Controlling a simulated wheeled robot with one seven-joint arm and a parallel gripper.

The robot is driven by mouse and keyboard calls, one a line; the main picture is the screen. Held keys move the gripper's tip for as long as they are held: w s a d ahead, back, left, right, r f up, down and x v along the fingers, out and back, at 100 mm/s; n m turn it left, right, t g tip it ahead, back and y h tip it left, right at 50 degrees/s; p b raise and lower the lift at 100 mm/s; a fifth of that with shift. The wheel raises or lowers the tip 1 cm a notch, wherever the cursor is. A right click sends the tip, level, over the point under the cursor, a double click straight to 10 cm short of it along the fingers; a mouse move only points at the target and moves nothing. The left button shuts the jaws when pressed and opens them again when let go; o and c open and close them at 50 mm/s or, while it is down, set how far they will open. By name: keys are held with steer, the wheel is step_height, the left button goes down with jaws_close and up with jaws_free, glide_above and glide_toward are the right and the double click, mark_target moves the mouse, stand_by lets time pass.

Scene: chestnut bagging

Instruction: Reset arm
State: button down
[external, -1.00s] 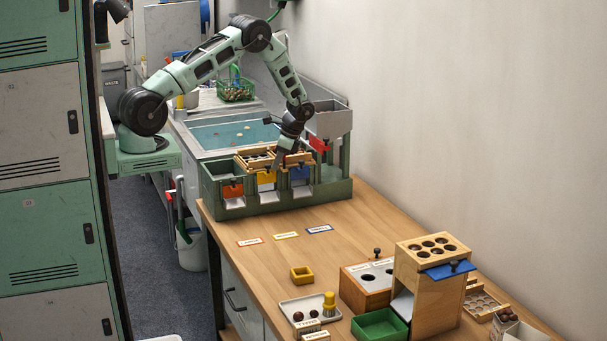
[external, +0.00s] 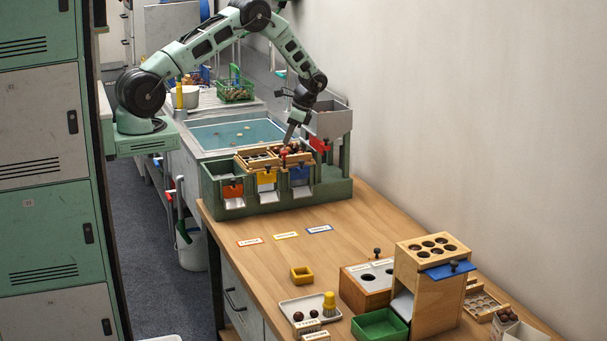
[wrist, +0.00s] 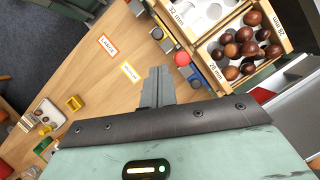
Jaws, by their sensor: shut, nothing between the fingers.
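My arm arches over the green sorting stand (external: 262,205) at the back of the wooden bench. My gripper (external: 286,143) is shut and empty, just above the wooden sieve trays on top of that stand. In the wrist view its fingers (wrist: 157,88) are closed together, over the bench top. The sieve tray marked 28 mm (wrist: 203,60) holds several brown chestnuts (wrist: 245,42). The tray marked 32 mm (wrist: 172,22) lies beside it, and only part of it shows. The fingers do not touch the chestnuts in the wrist view.
Orange, yellow and blue gates (external: 267,177) line the stand's front. Three label cards (external: 285,235) lie before it. A yellow box (external: 302,274), white tray (external: 307,307), green tray (external: 380,328) and wooden tower (external: 432,285) stand nearer. A wall bounds the right.

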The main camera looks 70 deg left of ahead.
steer(key=s+a+r+n+t+b, duration=0.1)
steer(key=s+a+r+n+b, duration=0.35)
steer(key=s+r, duration=0.75)
steer(key=s+d+n+t+h+b, duration=0.1)
steer(key=s+d+n+t, duration=0.2)
steer(key=s+n, duration=0.5)
steer(key=s+d, duration=0.1)
steer(key=s, duration=1.1)
steer(key=shift+s+d+r+n+b, duration=0.2)
steer(key=shift+s+r+n+b, duration=0.1)
steer(key=shift+s+r+n, duration=0.05)
